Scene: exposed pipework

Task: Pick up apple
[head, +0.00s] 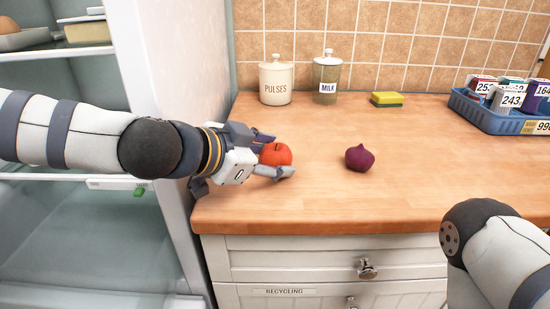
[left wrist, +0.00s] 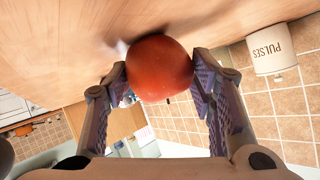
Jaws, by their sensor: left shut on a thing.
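The red apple (head: 276,155) is at the left part of the wooden counter (head: 310,209) in the head view. My left gripper (head: 277,158) is shut on it, with one finger on the far side and one on the near side. In the left wrist view the apple (left wrist: 159,68) sits between the two fingertips, close to the counter surface. I cannot tell whether it still touches the counter. My right arm shows at the lower right of the head view, but its gripper is out of view.
A purple onion (head: 359,158) lies right of the apple. A blue tray (head: 491,114) of boxes is at the right. An open fridge (head: 80,233) is at the left.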

